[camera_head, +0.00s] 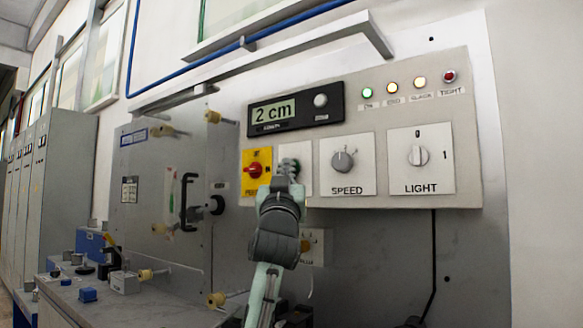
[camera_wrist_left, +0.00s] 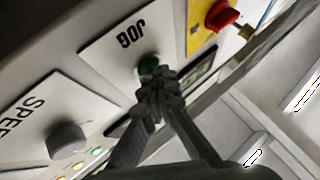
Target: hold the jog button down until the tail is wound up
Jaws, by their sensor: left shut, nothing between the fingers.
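The green jog button (camera_wrist_left: 149,65) sits on a white plate marked JOG (camera_wrist_left: 120,48) in the left wrist view. My left gripper (camera_wrist_left: 153,84) is shut and empty, its fingertips at the button and partly covering it. Whether the button is pressed in, I cannot tell. I cannot make out the tail. My right gripper is not in view.
A red switch on a yellow plate (camera_head: 257,188) is close left of the gripper. The SPEED knob (camera_head: 342,161) and LIGHT switch (camera_head: 417,156) are to the right. A bench (camera_head: 130,305) with small parts is lower left.

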